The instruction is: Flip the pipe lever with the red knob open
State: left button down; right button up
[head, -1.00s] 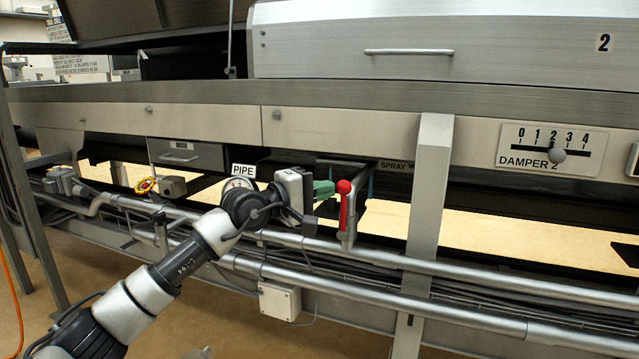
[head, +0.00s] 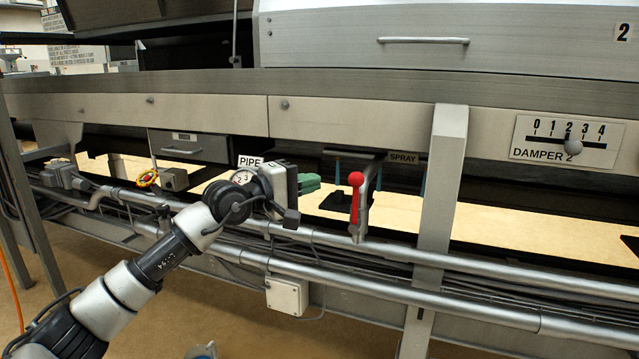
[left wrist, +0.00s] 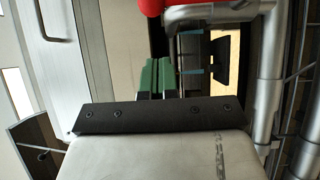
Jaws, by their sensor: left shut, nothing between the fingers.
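The pipe lever (head: 356,210) has a red handle topped by a round red knob (head: 355,179). It stands nearly upright on a grey pipe fitting in the head view. The red knob (left wrist: 152,5) shows at the top edge of the left wrist view, next to the grey pipe. My left gripper (head: 314,183) has green fingers and is to the left of the lever at about knob height, not touching it. Its fingers (left wrist: 157,75) are shut together and empty in the left wrist view. My right gripper is not in view.
Grey pipes (head: 400,262) run along the machine's front. A vertical post (head: 444,190) stands right of the lever. The PIPE label (head: 250,161) and a round gauge (head: 241,177) are behind my left wrist. A damper slider (head: 573,146) is at the right.

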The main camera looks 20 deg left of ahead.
pick_arm(q)
jog(key=p+v, duration=0.1)
jog(key=v, duration=0.8)
jog(key=shift+d, duration=0.25)
jog(key=shift+s, duration=0.1)
